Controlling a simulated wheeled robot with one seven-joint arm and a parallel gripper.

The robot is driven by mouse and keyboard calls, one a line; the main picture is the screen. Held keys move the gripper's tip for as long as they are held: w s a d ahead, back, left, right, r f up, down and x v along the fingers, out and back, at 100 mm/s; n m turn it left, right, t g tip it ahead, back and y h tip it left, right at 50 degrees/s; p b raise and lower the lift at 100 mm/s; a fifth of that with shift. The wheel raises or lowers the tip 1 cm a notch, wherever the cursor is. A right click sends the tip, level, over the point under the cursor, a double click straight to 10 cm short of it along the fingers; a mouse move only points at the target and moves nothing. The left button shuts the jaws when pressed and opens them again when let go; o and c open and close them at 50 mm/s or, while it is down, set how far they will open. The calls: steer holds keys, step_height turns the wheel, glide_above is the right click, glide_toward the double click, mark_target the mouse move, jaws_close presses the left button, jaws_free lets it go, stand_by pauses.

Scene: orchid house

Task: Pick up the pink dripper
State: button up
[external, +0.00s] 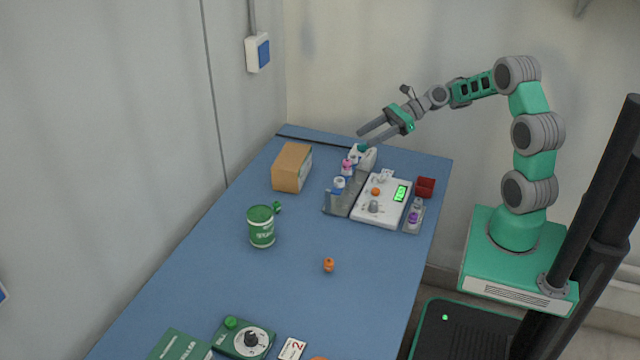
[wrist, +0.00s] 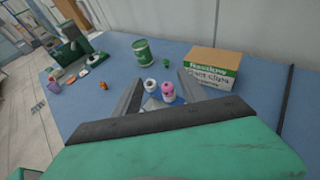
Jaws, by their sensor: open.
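The pink dripper (external: 347,168) is a small bottle with a pink top, standing in a row with other small bottles on a grey rack near the back of the blue table. In the wrist view the pink dripper (wrist: 169,91) shows between my two fingers, beside a white-topped bottle (wrist: 150,86). My gripper (external: 365,138) is open and empty, raised above the back end of the rack, with its fingers pointing left. In the wrist view my gripper (wrist: 161,77) frames both bottles, and its body hides whatever lies below.
A white-and-blue bottle (external: 338,185) stands in front of the pink dripper. A white device (external: 382,205) with a green display lies to the right. A cardboard box (external: 292,168) stands to the left, with a green tin (external: 261,227) nearer. The table's middle is mostly clear.

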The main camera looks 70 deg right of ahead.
glide_toward(347, 161)
steer(key=x, duration=1)
steer(key=shift+w+f+p, duration=0.1)
steer(key=shift+f+p, duration=0.2)
steer(key=shift+p, duration=0.1)
jaws_close()
